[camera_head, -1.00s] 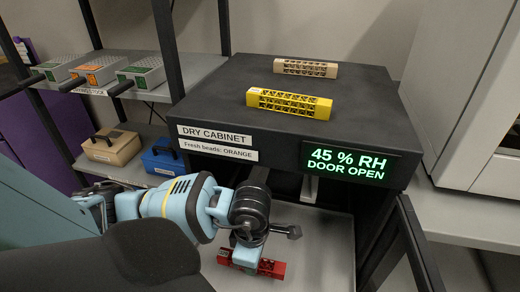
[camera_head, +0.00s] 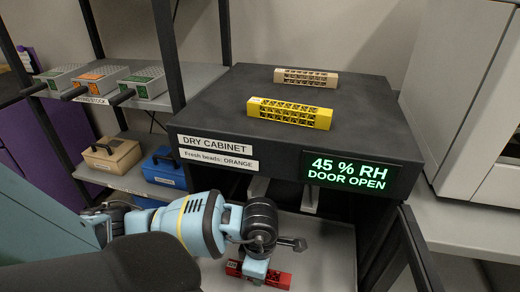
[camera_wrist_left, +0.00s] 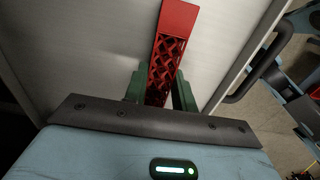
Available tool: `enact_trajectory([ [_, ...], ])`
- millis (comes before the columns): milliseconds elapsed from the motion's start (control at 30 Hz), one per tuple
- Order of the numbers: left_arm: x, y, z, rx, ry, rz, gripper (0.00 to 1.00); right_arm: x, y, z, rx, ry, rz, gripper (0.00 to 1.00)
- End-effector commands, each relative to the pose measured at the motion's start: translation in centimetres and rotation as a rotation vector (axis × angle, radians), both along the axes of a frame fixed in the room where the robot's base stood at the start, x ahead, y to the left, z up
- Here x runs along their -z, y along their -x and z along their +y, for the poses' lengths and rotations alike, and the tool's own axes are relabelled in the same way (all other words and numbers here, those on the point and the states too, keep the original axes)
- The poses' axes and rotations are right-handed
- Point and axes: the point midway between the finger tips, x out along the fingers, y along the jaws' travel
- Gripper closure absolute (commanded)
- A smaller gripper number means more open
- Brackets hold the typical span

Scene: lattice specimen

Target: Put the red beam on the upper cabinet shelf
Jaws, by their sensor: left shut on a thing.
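The red lattice beam (camera_head: 279,280) is held low at the cabinet opening, over a pale surface. My left gripper (camera_head: 256,270) is shut on it. In the left wrist view the beam (camera_wrist_left: 169,50) sits between the green fingers (camera_wrist_left: 160,88) and sticks out past them. I cannot tell whether the beam touches the pale surface. The dry cabinet (camera_head: 215,167) is dark, and its display reads 45 % RH, DOOR OPEN. Two light brackets (camera_head: 310,198) show under its top; the deeper interior is mostly hidden. My right gripper is out of view.
A yellow beam (camera_head: 290,113) and a tan beam (camera_head: 306,77) lie on the cabinet top. The open door (camera_head: 418,255) stands at the right of the opening. A rack at left holds grey trays (camera_head: 142,83), a tan box (camera_head: 112,153) and a blue box (camera_head: 163,168).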

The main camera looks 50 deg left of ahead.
Motion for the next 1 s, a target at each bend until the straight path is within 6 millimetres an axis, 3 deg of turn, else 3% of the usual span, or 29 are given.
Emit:
enact_trajectory([
  [100,0.3,0.0,0.0,0.0,0.0,0.0,0.96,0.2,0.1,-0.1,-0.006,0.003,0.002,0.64],
  [133,0.3,0.0,0.0,0.0,0.0,0.0,0.72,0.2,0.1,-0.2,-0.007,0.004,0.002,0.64],
  [300,0.3,0.0,0.0,0.0,0.0,0.0,0.52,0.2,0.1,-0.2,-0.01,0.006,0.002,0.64],
  [667,-0.2,0.0,0.0,0.0,0.0,-0.001,0.52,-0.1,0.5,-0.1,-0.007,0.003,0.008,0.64],
  [1000,-4.9,-0.2,0.0,0.0,0.0,-0.007,0.52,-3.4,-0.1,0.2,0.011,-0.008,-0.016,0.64],
])
